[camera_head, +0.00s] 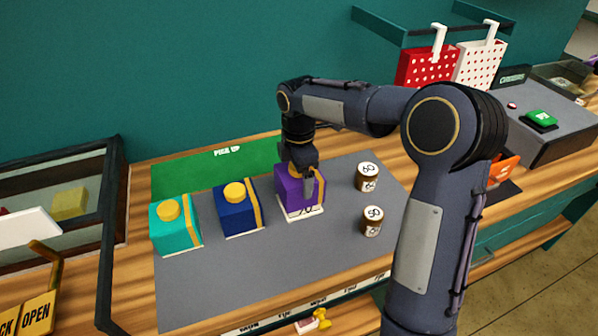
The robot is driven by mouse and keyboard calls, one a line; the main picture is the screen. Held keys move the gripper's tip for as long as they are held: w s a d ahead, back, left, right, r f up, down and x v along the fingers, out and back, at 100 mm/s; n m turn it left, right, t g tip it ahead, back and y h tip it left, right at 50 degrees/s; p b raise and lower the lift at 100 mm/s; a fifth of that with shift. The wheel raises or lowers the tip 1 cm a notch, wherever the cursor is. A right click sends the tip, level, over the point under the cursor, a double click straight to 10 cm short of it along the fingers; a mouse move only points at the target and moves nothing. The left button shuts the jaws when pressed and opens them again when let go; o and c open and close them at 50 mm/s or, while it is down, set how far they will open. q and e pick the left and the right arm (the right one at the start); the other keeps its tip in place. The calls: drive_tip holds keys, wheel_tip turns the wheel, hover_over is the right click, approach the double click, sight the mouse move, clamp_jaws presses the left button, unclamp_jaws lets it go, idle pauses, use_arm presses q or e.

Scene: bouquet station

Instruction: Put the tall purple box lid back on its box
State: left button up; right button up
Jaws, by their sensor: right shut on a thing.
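The purple box (289,199) stands upright on the grey mat, the rightmost of three boxes, with a gold ribbon down its right side and a white strip with dark marks at its foot. My right gripper (306,184) comes down onto its top from above and is shut there, on what appears to be the purple lid. The gripper hides the lid's knob and most of its top. I cannot tell whether the lid is touching the box or just above it. My left gripper is out of view.
A navy box (236,215) and a teal box (173,234) with yellow knobs stand to the left. Two brown jars (368,184) with white tops stand to the right. The grey mat (270,277) is clear in front. A green strip (190,178) lies behind.

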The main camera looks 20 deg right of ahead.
drive_tip(key=shift+f, duration=0.75)
idle(0.7)
idle(0.3)
drive_tip(key=o, duration=0.7)
drive_tip(key=shift+o, duration=0.2)
drive_tip(key=shift+r+p, duration=3.3)
drive_tip(key=shift+r, duration=0.75)
